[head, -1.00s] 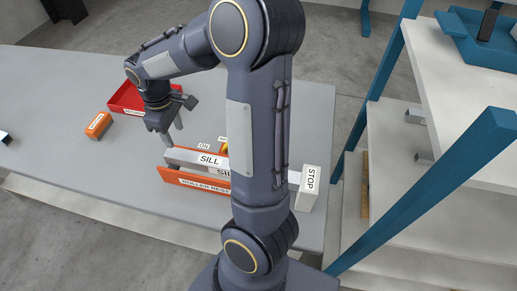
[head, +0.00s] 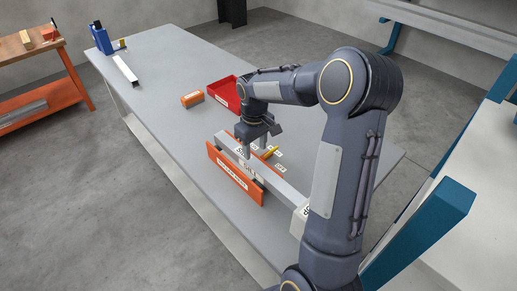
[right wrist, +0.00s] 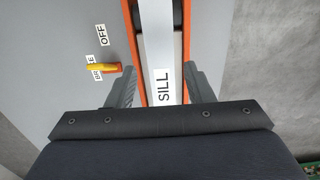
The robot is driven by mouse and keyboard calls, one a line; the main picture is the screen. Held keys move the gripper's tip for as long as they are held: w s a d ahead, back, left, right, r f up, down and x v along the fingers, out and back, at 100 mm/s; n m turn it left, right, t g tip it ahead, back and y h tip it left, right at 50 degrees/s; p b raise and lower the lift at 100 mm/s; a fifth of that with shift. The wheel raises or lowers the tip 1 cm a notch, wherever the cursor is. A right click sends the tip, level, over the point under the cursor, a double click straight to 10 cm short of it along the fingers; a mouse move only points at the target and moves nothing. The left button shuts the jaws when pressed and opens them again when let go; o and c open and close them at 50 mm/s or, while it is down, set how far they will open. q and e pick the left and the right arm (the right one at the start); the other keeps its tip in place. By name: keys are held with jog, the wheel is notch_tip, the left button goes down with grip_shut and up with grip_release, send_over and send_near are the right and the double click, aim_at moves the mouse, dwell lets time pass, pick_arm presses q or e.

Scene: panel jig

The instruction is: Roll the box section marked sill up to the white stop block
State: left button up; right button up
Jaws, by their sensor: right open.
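The pale box section marked SILL (head: 285,193) lies along the orange roller rest (head: 233,174) on the grey table. It also shows in the right wrist view (right wrist: 158,45). The white stop block (head: 299,222) stands at the section's right-hand end, partly behind my right arm; I cannot tell whether they touch. My right gripper (head: 257,148) is open over the section's left part. In the right wrist view its fingers (right wrist: 161,88) stand apart on either side of the section, not closed on it. My left gripper is not in view.
A yellow brake lever (right wrist: 103,67) lies beside the rest, across a partly hidden label. A red tray (head: 222,90) and an orange block (head: 192,99) stand behind. A blue device (head: 101,39) and a pale bar (head: 125,69) lie at the far left. The table's left part is largely clear.

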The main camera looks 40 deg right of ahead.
aim_at(255, 163)
jog(key=shift+f+p, duration=0.55)
jog(key=shift+f, duration=3.35)
grip_shut()
jog(key=shift+o, duration=1.6)
grip_release()
jog(key=shift+r+b, duration=0.55)
jog(key=shift+r, duration=3.4)
